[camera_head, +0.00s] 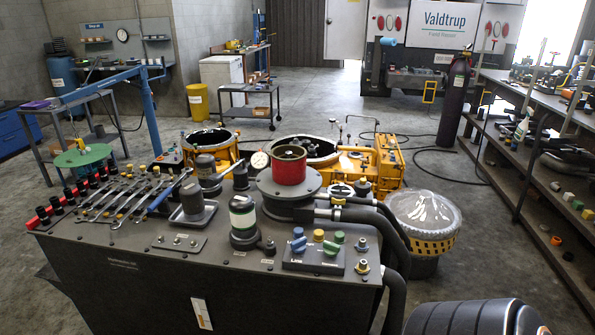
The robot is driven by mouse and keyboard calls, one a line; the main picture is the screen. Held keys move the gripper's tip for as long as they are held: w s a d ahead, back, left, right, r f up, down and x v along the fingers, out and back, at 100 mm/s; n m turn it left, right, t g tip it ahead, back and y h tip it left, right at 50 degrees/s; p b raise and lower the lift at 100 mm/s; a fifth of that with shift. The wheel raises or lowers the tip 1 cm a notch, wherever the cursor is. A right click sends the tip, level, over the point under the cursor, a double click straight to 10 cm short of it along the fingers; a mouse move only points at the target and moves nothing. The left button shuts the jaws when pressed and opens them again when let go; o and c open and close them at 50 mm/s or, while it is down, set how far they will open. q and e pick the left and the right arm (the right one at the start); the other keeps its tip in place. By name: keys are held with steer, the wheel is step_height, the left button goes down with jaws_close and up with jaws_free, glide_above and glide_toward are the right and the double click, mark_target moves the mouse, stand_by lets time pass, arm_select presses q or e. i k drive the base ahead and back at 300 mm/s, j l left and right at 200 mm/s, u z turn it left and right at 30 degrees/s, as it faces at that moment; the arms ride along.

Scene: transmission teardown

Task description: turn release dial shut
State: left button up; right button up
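No part is clearly marked as the release dial. A small control block (313,260) at the front right of the dark bench top carries blue knobs (298,243), a yellow knob (318,236) and green knobs (333,245). Its labels are too small to read. A small pale handwheel (342,190) sits behind the block, near a red cylinder (288,170) on a dark round flange. I cannot tell which of these is the dial, or whether it is open or shut.
Several wrenches (125,195) lie on the bench's left part. A canister with a white band (243,218) stands left of the block. Thick dark hoses (392,235) run along the right edge. A plastic-covered yellow basket (425,220) stands at right. Orange housings (375,165) are behind.

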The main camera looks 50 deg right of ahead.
mark_target(330, 249)
steer(key=z, duration=1.8)
steer(key=i+l, duration=0.1)
steer(key=l, duration=0.3)
steer(key=i+l, duration=0.1)
steer(key=l, duration=0.25)
steer(key=i+l, duration=0.1)
steer(key=l, duration=0.3)
steer(key=i+l, duration=0.1)
steer(key=l, duration=0.25)
steer(key=l+u, duration=0.35)
steer(key=i+l+u, duration=0.1)
steer(key=l+u, duration=0.15)
steer(key=u, duration=0.15)
